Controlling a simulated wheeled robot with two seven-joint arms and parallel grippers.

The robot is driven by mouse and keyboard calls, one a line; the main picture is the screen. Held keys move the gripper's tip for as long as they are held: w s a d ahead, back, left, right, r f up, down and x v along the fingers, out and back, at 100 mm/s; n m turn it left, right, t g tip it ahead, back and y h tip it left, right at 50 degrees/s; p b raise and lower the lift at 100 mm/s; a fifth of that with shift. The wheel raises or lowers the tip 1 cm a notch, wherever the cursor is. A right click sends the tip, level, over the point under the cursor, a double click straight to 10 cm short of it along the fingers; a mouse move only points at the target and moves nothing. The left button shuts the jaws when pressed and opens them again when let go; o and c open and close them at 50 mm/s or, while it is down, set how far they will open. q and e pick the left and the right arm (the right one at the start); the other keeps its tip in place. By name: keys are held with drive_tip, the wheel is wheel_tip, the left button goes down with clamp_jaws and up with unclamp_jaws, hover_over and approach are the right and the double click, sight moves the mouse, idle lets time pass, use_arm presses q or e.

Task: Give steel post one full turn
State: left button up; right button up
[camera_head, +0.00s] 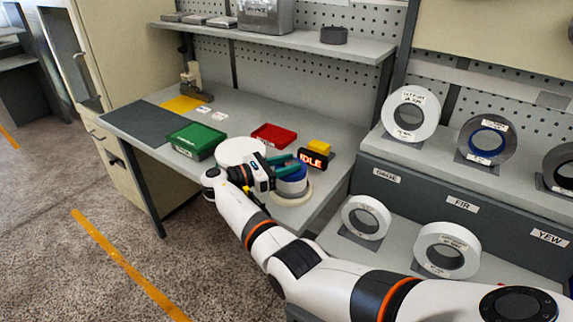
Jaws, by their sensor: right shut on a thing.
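A winding spindle (292,184) with a blue band and white sides stands on a round cream base (290,201) near the bench's right front. My right gripper (289,164) reaches over it from the left with teal fingers, shut on what I take to be the steel post at its top. The fingers mostly hide the post, so its finish and any turn mark cannot be made out. My left gripper is out of view.
A small display (312,160) reading IDLE stands just behind the spindle, with a yellow block (319,146) behind it. A white disc (240,150), a red tray (273,135) and a green box (196,141) are to the left. Labelled rolls (411,113) fill the right rack.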

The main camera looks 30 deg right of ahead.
drive_tip(key=o, duration=1)
drive_tip(key=shift+w+a+b, duration=0.25)
drive_tip(key=shift+a+b, duration=0.45)
drive_tip(key=shift+a, duration=1.3)
drive_tip(key=shift+w+a+b, duration=0.25)
drive_tip(key=shift+a+b, duration=0.5)
drive_tip(key=shift+a, duration=1.2)
drive_tip(key=shift+w+a+b, duration=0.25)
drive_tip(key=shift+a+b, duration=0.45)
drive_tip(key=shift+a, duration=1.3)
